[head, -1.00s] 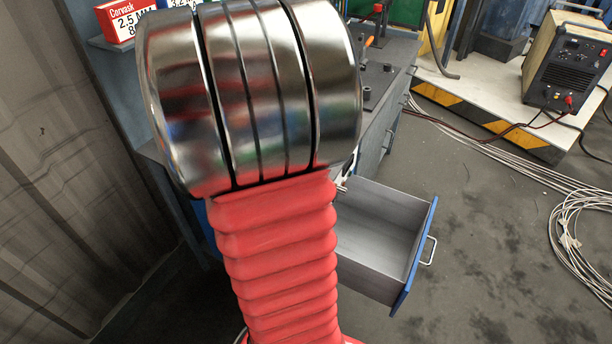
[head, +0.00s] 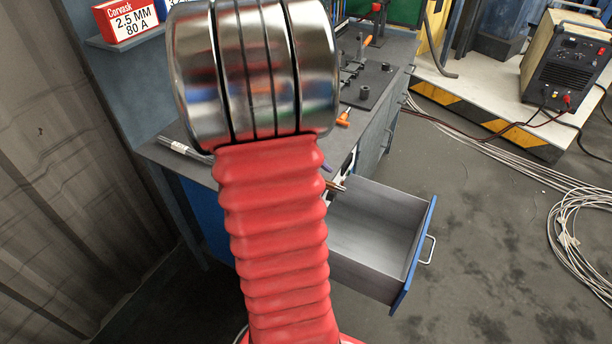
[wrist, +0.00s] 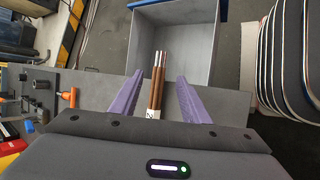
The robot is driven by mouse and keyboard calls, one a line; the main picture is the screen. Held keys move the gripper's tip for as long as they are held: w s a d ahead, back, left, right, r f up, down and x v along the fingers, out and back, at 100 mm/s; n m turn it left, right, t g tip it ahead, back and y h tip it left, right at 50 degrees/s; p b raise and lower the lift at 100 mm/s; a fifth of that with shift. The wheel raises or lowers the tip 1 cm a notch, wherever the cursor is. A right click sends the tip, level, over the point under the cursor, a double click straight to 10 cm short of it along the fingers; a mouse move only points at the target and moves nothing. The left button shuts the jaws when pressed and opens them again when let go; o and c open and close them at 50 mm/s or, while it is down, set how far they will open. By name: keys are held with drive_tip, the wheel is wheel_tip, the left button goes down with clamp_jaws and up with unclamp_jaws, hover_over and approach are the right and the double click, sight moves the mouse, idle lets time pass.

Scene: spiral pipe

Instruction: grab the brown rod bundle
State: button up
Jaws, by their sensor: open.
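The brown rod bundle (wrist: 157,88) shows in the wrist view as a few thin brown rods with pale tips and a white label at the near end. It lies on the grey bench top, its tips reaching over the edge toward the open drawer. My gripper (wrist: 159,77) is open, with one purple finger on each side of the bundle and a gap to both. In the head view a short end of the bundle (head: 336,186) shows by the drawer; my red and chrome arm hides the rest. I cannot tell how high the fingers are above the bench.
The open grey drawer (head: 378,238) with a blue front juts out from the bench. Orange-handled tools (wrist: 68,95) and dark fittings lie left in the wrist view. A grey rod bundle (head: 185,150) lies on the bench's left. Cables (head: 570,225) lie on the floor at right.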

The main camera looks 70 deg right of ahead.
sight(331, 185)
drive_tip(key=x, duration=0.5)
drive_tip(key=shift+s, duration=0.1)
idle(0.4)
clamp_jaws()
idle(0.4)
